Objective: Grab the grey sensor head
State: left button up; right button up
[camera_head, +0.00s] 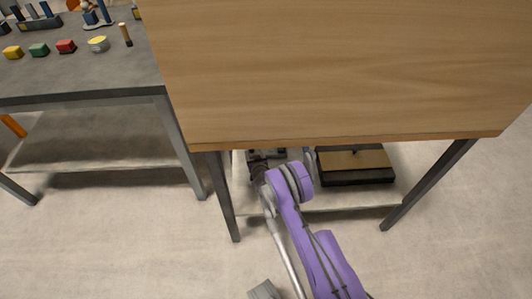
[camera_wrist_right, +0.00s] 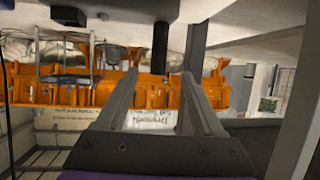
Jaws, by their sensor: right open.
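I cannot pick out the grey sensor head for sure in either view. In the head view, small grey and dark parts (camera_head: 280,154) show on the lower shelf under the wooden-topped table, partly hidden by the tabletop and my purple right arm. My right gripper (camera_head: 258,172) reaches under the table's front edge beside these parts. In the right wrist view, the two grey fingers of the right gripper (camera_wrist_right: 160,75) stand apart with nothing visibly held between them. My left gripper does not show.
The wooden tabletop (camera_head: 335,70) hangs over the right arm. A dark tray with a brown surface (camera_head: 355,162) lies on the lower shelf (camera_head: 330,205). A grey table (camera_head: 90,75) with coloured blocks stands at left. Orange framework (camera_wrist_right: 60,90) shows beyond the fingers.

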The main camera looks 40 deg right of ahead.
jog(key=b+x, duration=0.1)
jog(key=x, duration=0.6)
jog(key=shift+w+d+r, duration=0.1)
jog(key=shift+d+r, duration=0.05)
grip_shut()
dwell(1.2)
